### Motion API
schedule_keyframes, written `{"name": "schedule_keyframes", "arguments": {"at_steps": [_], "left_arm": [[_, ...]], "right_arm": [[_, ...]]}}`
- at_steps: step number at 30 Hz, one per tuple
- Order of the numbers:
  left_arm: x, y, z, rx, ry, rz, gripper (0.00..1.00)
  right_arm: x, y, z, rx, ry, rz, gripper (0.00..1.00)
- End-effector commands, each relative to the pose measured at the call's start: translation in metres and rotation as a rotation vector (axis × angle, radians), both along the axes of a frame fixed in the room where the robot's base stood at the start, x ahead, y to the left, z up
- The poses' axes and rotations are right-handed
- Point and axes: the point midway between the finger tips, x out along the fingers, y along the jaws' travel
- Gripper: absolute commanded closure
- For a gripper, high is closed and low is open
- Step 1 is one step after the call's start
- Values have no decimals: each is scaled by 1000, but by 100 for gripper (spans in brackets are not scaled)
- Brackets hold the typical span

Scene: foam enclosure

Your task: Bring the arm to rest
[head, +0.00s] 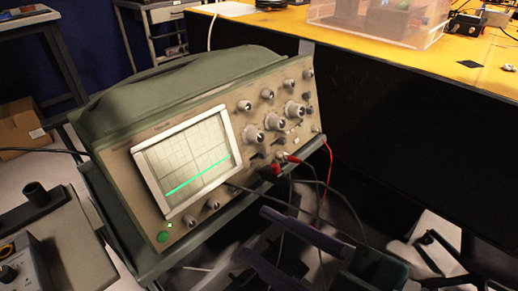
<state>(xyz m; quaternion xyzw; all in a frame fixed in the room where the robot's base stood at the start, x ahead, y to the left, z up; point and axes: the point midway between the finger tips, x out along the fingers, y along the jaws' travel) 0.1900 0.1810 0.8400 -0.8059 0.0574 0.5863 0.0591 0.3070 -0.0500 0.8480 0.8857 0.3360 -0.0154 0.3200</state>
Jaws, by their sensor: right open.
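My right gripper (256,232) is in the lower middle of the head view, in front of and below the oscilloscope. Its two dark fingers point left and stand apart, with nothing seen between them. The oscilloscope (143,167) is a green and beige unit, tilted in the picture, with a lit screen (187,160) showing a green trace and several knobs on the right of its panel. Whether the gripper touches the hanging leads cannot be told. My left gripper is not in view.
Red and black leads (327,165) hang from the oscilloscope's front, close to my right gripper. A yellow-topped bench (400,48) with a clear box (385,22) stands at the back right. Grey equipment (75,235) is at the lower left, and a cardboard box (22,128) behind it.

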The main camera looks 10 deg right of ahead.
Motion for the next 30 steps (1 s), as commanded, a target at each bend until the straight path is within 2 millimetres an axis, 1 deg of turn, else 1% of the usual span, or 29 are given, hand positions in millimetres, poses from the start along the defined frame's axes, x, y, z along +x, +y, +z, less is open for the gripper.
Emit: {"name": "schedule_keyframes", "arguments": {"at_steps": [1,3,7,19,22,23,26,28,29,30], "left_arm": [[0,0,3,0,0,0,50],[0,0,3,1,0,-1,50],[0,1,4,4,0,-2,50],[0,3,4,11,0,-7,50],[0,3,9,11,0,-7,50],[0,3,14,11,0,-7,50],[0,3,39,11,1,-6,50],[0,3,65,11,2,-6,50],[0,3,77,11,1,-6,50],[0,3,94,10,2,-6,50]], "right_arm": [[-7,-5,2,-1,2,1,53],[-13,-9,4,-1,1,-1,53],[-18,-14,6,0,-1,1,53],[-19,-14,6,0,-2,0,53],[-17,-16,12,0,10,-16,53],[-15,-17,16,0,20,-31,53],[-5,-28,42,-5,97,-129,53],[0,-43,65,-5,195,-239,53],[1,-50,76,-4,245,-293,53],[0,-61,90,-2,321,-365,53]]}}
